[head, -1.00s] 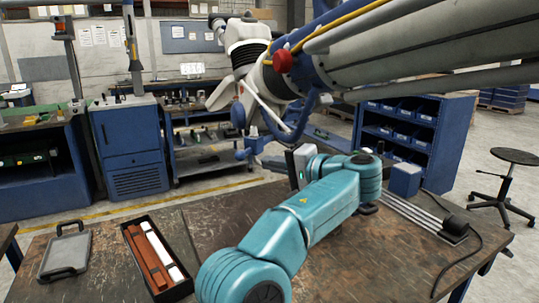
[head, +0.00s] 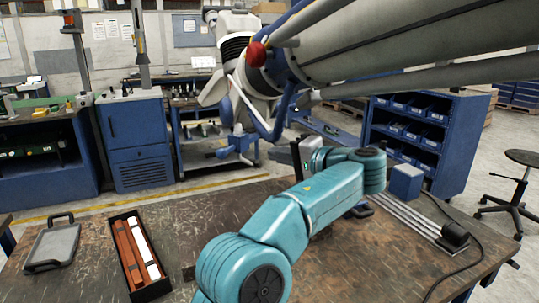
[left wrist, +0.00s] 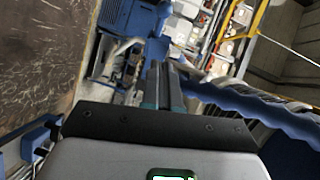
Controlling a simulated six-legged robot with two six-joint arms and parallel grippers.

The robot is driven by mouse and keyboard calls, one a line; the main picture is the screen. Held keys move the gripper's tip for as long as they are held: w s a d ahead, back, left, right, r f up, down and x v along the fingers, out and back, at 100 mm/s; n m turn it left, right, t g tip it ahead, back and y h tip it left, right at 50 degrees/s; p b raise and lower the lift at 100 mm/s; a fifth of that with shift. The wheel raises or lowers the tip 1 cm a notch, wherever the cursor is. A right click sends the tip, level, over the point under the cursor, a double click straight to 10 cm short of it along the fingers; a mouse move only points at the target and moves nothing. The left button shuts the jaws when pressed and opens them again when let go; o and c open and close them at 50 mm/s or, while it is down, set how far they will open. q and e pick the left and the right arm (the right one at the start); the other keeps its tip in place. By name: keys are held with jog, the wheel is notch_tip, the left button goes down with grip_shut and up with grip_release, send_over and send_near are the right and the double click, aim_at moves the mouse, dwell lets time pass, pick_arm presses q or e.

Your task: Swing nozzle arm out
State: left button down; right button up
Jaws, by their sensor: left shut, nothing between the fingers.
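The nozzle arm (head: 400,60) is a thick grey-white tube coming in from the upper right, above the bench. It ends in a white head with black bellows (head: 236,45). A red ball knob (head: 257,54) and a bent blue bar (head: 268,130) are on it. My teal left arm reaches over the bench. Its gripper (head: 303,145) is just right of and below the blue bar in the picture, its fingertips hard to make out there. In the left wrist view the fingers (left wrist: 160,80) are together and empty. A ribbed blue part (left wrist: 250,105) lies to their right. My right gripper is not seen.
The worn bench (head: 350,255) carries a grey case (head: 52,247), a black tray (head: 132,278) with red and white bars, a blue box (head: 406,182) and metal rails with a cable (head: 425,222). A stool (head: 522,185) and blue bin shelves (head: 425,140) stand beyond.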

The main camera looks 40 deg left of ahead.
pick_arm(q)
send_near(228, 152)
jog(key=w+a, duration=0.2)
jog(key=w, duration=0.1)
jog(key=s+a, duration=0.1)
jog(key=s+a+b, duration=0.1)
jog(key=shift+a+f, duration=0.35)
jog(key=shift+f, duration=0.05)
jog(key=shift+s+a, duration=0.55)
jog(key=shift+s, duration=0.05)
jog(key=shift+b, duration=0.3)
